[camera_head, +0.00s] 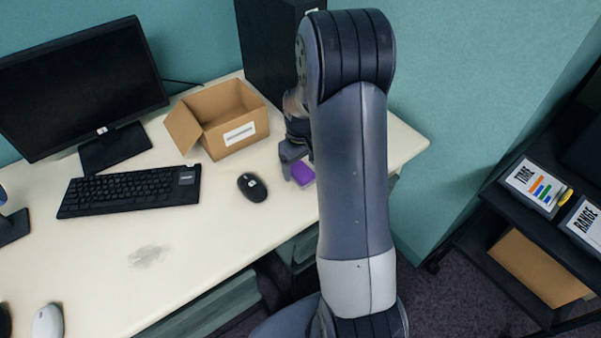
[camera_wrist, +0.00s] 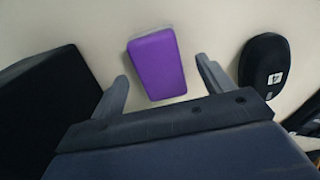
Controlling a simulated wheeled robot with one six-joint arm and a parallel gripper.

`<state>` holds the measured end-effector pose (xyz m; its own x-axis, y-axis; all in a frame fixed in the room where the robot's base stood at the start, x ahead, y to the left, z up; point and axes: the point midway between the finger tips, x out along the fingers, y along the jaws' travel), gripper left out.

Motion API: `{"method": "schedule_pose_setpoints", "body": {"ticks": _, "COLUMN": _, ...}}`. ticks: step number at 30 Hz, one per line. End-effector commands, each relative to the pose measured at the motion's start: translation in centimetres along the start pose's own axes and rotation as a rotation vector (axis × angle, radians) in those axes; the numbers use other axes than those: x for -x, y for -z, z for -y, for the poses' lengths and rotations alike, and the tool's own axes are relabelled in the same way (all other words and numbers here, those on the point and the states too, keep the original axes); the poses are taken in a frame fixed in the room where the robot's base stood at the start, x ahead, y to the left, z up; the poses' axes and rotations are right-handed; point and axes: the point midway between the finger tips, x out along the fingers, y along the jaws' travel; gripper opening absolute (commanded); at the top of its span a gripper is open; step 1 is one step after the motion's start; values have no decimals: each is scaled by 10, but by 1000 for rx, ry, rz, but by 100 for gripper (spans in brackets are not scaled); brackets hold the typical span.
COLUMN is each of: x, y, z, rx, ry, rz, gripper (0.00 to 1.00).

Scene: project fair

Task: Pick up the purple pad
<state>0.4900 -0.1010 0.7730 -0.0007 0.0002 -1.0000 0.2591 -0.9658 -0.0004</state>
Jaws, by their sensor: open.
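The purple pad (camera_head: 302,173) lies on the cream desk (camera_head: 230,248) near its right end, partly hidden behind my arm in the head view. In the wrist view the purple pad (camera_wrist: 156,64) is a rounded purple block lying flat, with a paler underside edge. My gripper (camera_wrist: 166,76) is open, with one finger on each side of the pad and gaps between the fingers and the pad. In the head view my gripper (camera_head: 294,160) is just above the desk at the pad, mostly hidden by my arm.
A black mouse (camera_head: 252,187) lies left of the pad. An open cardboard box (camera_head: 222,122) stands behind it. A dark tower (camera_head: 268,50) stands at the back. A keyboard (camera_head: 128,191) and monitor (camera_head: 85,85) are further left. The front middle of the desk is clear.

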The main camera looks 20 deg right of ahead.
Motion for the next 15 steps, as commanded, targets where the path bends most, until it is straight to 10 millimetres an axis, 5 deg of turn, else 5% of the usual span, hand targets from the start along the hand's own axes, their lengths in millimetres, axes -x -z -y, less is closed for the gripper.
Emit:
{"method": "schedule_pose_setpoints", "body": {"ticks": 5, "x": -20, "y": 0, "z": 0, "rx": 0, "ry": 0, "rz": 1, "gripper": 75}}
{"method": "schedule_pose_setpoints", "body": {"ticks": 12, "x": -21, "y": 0, "z": 0, "rx": 0, "ry": -1, "rz": -1, "gripper": 75}}
{"method": "schedule_pose_setpoints", "body": {"ticks": 15, "x": -21, "y": 0, "z": 0, "rx": 1, "ry": 0, "rz": -1, "gripper": 68}}
